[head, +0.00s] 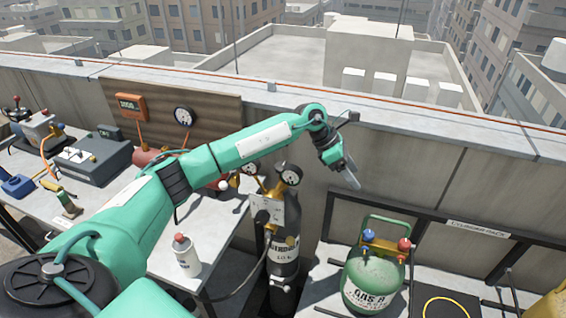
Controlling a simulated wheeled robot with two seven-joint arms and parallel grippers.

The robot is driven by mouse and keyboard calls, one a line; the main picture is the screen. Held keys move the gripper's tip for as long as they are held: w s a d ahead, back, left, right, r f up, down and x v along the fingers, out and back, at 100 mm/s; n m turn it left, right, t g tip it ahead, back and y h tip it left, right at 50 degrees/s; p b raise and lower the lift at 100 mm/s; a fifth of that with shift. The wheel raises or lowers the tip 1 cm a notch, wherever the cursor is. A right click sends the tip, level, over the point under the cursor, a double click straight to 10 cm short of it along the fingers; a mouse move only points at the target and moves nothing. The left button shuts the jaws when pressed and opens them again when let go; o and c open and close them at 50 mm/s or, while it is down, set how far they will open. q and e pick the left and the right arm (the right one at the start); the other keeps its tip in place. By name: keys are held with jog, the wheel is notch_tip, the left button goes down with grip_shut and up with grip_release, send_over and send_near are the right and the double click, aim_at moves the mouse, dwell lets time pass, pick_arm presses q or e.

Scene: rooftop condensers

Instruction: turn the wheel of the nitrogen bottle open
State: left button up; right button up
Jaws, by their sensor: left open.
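The nitrogen bottle (285,265) is a dark upright cylinder with white lettering, standing by the right end of the workbench. Brass fittings and round gauges (289,174) sit at its top, and a pale tag (287,212) hangs in front of its neck. I cannot clearly make out its wheel among these parts. My left gripper (350,176) is open and empty, above and right of the bottle top, apart from it, with its fingers pointing down. My right gripper is not in view.
A green gas bottle (372,280) with a red and blue valve stands on a bench at right. A hose runs near the bottle. The parapet wall (430,172) stands behind.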

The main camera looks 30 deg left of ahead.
pick_arm(q)
jog(key=w+a+r+y, duration=0.1)
jog(key=a+r+y, duration=0.3)
jog(key=a, duration=0.8)
notch_tip(320, 180, up, 4)
jog(key=f+g+y, duration=0.1)
jog(key=g+y, duration=0.1)
jog(key=y, duration=0.2)
send_over(283, 166)
notch_tip(283, 166, down, 12)
jog(key=p, duration=0.4)
jog(key=shift+w+a+p, duration=0.1)
jog(key=shift+p, duration=0.2)
jog(key=shift+f, duration=0.6)
jog(key=c, duration=1)
jog(key=shift+n, duration=0.3)
